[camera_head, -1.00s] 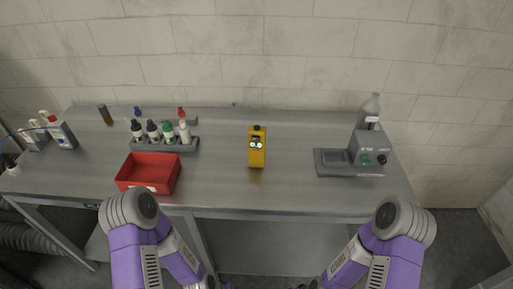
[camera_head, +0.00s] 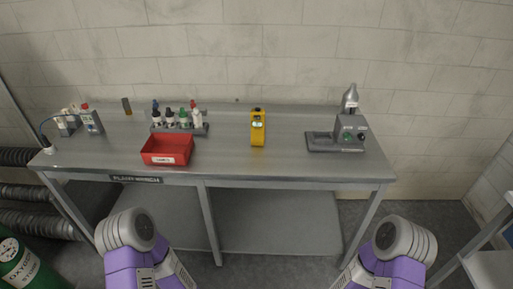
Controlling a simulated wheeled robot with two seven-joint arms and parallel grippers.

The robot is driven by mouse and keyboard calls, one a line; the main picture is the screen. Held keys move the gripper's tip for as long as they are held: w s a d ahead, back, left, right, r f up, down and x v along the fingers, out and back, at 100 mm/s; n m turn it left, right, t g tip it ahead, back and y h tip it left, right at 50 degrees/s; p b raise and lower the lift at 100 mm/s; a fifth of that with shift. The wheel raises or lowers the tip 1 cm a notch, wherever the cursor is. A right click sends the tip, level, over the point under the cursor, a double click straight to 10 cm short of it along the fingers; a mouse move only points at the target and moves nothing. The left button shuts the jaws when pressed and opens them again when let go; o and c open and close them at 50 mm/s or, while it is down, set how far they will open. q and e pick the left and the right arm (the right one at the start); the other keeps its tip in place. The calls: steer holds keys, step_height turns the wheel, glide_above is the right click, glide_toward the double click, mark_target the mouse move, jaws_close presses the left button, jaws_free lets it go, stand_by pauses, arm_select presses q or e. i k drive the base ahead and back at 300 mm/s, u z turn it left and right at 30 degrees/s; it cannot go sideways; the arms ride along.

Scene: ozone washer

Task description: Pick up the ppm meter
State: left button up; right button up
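A yellow handheld device with a small display and a black top, which looks like the ppm meter (camera_head: 258,129), stands upright near the middle of the grey workbench (camera_head: 225,157). Nothing covers it. My two purple arms come in at the bottom left and bottom right, below the bench's front edge and well apart from the device. Both grippers are outside the view, so their fingers cannot be seen.
A red bin (camera_head: 167,151) and a rack of dropper bottles (camera_head: 180,129) stand left of the device. A grey machine (camera_head: 347,134) stands right. Bottles (camera_head: 92,121) are at the far left. A green cylinder (camera_head: 22,268) stands on the floor at lower left.

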mark_target(258, 127)
steer(key=u, duration=0.6)
steer(key=k, duration=0.15)
steer(key=z, duration=1.55)
steer(key=i, duration=0.7)
steer(key=u, duration=0.15)
